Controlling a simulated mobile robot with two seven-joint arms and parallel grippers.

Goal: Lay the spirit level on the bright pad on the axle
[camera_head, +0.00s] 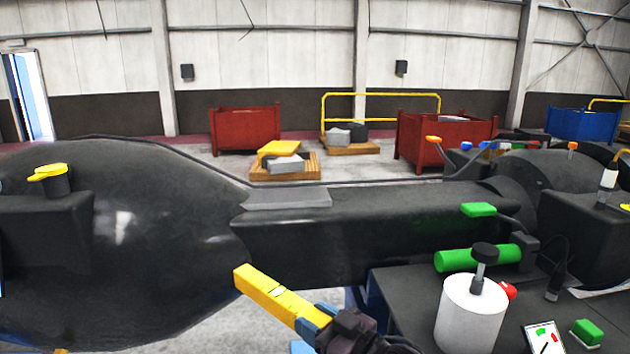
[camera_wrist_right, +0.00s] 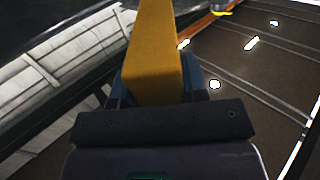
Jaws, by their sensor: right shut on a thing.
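The spirit level (camera_head: 275,298) is a long yellow bar with a small pale vial on its top. My right gripper (camera_head: 316,326) is shut on its near end with blue fingers; the bar points up and to the left. In the right wrist view the level (camera_wrist_right: 155,50) stands out from between the fingers (camera_wrist_right: 152,90). The bright pad (camera_head: 288,197) is a flat light-grey patch on top of the dark axle (camera_head: 350,230), beside the big rounded casting. The level is below and in front of the pad, apart from it. My left gripper is not in view.
The big dark casting (camera_head: 150,240) fills the left. A dark bench at lower right holds a white cylinder (camera_head: 470,315), a green cylinder (camera_head: 470,258) and a small card (camera_head: 543,338). Red bins (camera_head: 245,130) and pallets stand far behind. The space above the axle is clear.

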